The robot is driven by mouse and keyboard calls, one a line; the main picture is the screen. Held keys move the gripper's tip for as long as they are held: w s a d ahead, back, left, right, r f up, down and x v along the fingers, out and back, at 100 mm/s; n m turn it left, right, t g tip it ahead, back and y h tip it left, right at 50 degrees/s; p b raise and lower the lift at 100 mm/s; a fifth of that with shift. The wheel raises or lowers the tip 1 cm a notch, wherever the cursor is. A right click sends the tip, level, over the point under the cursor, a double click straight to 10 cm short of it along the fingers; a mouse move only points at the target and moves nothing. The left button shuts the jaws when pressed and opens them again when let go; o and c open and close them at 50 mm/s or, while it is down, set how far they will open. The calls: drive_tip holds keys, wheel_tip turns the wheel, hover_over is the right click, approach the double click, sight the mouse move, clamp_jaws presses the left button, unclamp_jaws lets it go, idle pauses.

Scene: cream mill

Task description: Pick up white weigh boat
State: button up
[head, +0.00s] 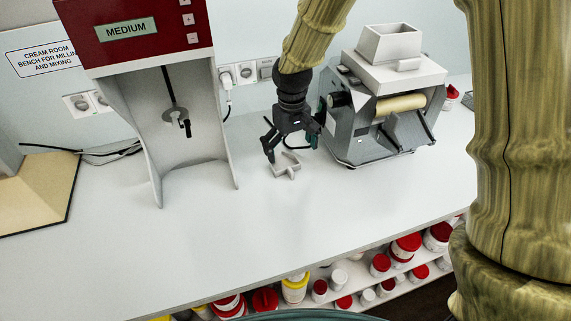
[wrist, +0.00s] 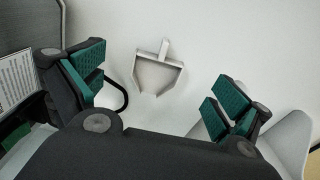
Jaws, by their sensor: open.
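The white weigh boat (head: 287,169) lies on the white bench top, a small shallow scoop shape with a short handle. In the wrist view the weigh boat (wrist: 157,72) lies between and beyond the fingertips, with its handle pointing away from my gripper. My gripper (head: 291,146) is just above and behind it in the head view, pointing down. The gripper also shows in the wrist view (wrist: 160,88), with its green-padded fingers spread wide and nothing between them. I cannot tell the exact height of the fingers over the bench.
A grey roller mill (head: 368,145) with a hopper stands close to the right of my gripper. A red and white mixer labelled MEDIUM (head: 150,75) stands to the left. Wall sockets (head: 238,73) and a black cable are behind. The bench front (head: 270,235) is clear; tubs fill the shelf below.

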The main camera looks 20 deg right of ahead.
sight(286, 162)
drive_tip(key=shift+w+f, duration=0.1)
drive_tip(key=shift+f, duration=0.25)
drive_tip(key=w+f, duration=0.2)
drive_tip(key=shift+w+a+f, duration=0.15)
drive_tip(key=shift+w+f, duration=0.2)
drive_tip(key=shift+s+a+f+p, duration=0.1)
drive_tip(key=shift+s+f+p, duration=0.55)
drive_tip(key=shift+p, duration=0.2)
drive_tip(key=f, duration=0.1)
drive_tip(key=w+f, duration=0.1)
drive_tip(key=f, duration=0.1)
drive_tip(key=shift+s+r, duration=0.15)
drive_tip(key=shift+s, duration=0.15)
drive_tip(key=shift+w, duration=0.15)
drive_tip(key=c, duration=0.8)
drive_tip(key=shift+c, duration=0.4)
